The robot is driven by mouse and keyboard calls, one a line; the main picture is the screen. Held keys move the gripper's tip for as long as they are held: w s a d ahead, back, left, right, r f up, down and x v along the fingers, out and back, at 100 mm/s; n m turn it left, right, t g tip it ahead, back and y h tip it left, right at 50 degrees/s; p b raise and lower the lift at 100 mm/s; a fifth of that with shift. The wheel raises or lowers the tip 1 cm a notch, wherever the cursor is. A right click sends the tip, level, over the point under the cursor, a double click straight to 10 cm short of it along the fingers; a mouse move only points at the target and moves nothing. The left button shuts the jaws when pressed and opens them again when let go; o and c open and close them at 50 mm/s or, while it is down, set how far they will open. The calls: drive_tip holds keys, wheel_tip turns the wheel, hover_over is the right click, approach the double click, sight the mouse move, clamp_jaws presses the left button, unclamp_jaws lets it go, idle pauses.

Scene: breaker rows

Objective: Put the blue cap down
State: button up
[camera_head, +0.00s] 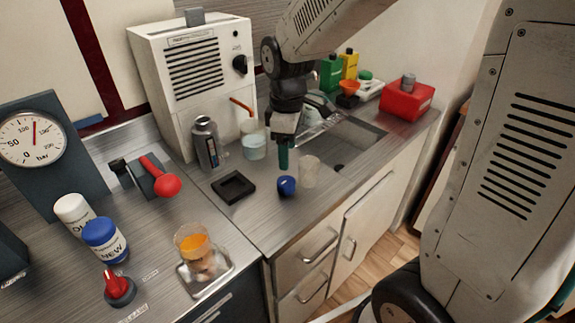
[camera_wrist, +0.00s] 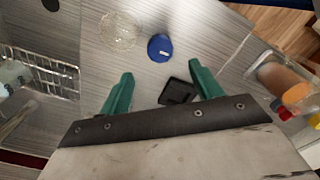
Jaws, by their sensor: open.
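The blue cap (camera_head: 286,187) rests on the metal counter near its front edge, beside a clear glass (camera_head: 309,171). In the wrist view the cap (camera_wrist: 160,48) lies a little beyond my fingertips, with a small pale mark on it. My gripper (camera_head: 283,168) points down above the counter, just behind and above the cap in the head view. In the wrist view my gripper (camera_wrist: 161,76) has its green fingers wide apart, with nothing between them. The cap is apart from the fingers.
A black square holder (camera_head: 233,188) lies left of the cap. A grey flask (camera_head: 206,143) and a beaker with a straw (camera_head: 253,146) stand behind. A sink (camera_head: 352,143) is at right. An orange-filled glass on a metal tray (camera_head: 205,284) stands front left.

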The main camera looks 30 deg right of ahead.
drive_tip(key=s+d+r+m, duration=0.1)
drive_tip(key=s+r+m, duration=0.3)
drive_tip(key=s, duration=0.7)
drive_tip(key=s+d+r+m+t, duration=0.1)
drive_tip(key=s+r+m, duration=0.4)
drive_tip(key=s, duration=0.6)
drive_tip(key=shift+m, duration=0.8)
